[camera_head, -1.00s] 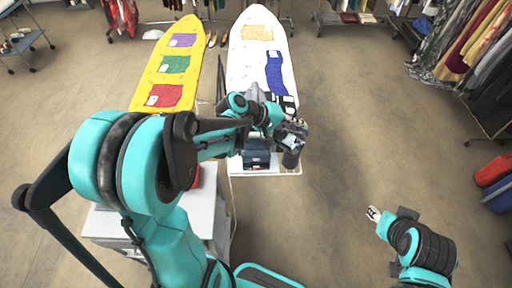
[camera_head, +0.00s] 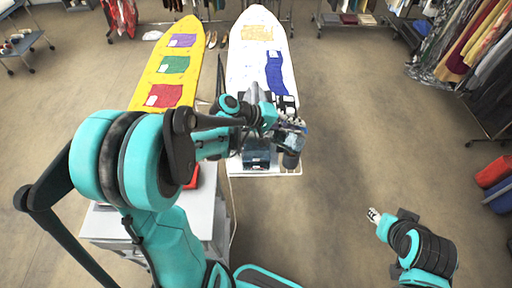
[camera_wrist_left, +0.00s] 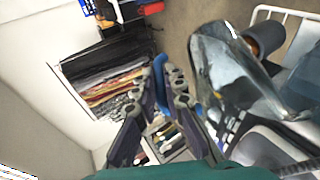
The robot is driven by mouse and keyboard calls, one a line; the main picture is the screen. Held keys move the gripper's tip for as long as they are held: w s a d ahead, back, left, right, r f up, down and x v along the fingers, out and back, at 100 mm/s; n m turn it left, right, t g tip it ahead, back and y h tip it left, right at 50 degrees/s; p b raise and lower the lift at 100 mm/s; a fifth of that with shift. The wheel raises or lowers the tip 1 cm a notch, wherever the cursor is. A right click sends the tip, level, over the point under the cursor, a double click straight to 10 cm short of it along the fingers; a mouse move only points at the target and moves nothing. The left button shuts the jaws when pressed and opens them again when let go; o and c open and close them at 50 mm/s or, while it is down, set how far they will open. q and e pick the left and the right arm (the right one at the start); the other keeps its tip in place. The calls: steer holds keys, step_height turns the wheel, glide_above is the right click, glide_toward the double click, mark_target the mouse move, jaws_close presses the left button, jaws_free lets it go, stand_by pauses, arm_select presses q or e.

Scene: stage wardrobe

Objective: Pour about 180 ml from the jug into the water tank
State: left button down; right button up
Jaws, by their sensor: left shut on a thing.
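My left gripper (camera_head: 276,124) is shut on the clear, bluish jug (camera_head: 290,138) above the front end of the white ironing board. In the left wrist view the gripper's fingers (camera_wrist_left: 168,88) are beside the jug (camera_wrist_left: 232,72), which looks tilted; its water level cannot be told. The dark blue, box-like water tank (camera_head: 256,157) stands on the board just left of and below the jug. Whether water is flowing cannot be seen. My right gripper (camera_head: 374,215) is low at the right, over bare floor and away from everything; its jaws are too small to read.
A dark cylinder (camera_head: 291,160) stands close to the tank's right; it shows in the left wrist view (camera_wrist_left: 265,38). The white board (camera_head: 250,75) carries a blue cloth (camera_head: 277,72). A yellow board (camera_head: 160,92) is to the left.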

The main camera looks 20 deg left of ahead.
arm_select(q)
steer(key=shift+s+a+f+n+t+h+b, duration=0.15)
steer(key=shift+a+n+t+h+b, duration=0.15)
steer(key=shift+a+h+b, duration=0.7)
stand_by(1.2)
steer(key=shift+d+r+y, duration=0.2)
steer(key=shift+d+y, duration=0.1)
steer(key=shift+d, duration=0.05)
steer(key=p, duration=0.1)
steer(key=d+y+p, duration=0.1)
steer(key=p, duration=0.1)
steer(key=d+r+m+g+y+p, duration=0.1)
steer(key=shift+w+d+p, duration=0.25)
steer(key=shift+p, duration=0.05)
steer(key=shift+d+f+y, duration=0.25)
steer(key=shift+f+y, duration=0.2)
steer(key=shift+y, duration=0.25)
steer(key=shift+w+d+f+m+g+y+p, duration=0.2)
steer(key=shift+d+m+g+y+p, duration=0.2)
steer(key=shift+y, duration=0.2)
steer(key=shift+d+f, duration=0.1)
steer(key=shift+d, duration=0.1)
steer(key=shift+a, duration=0.1)
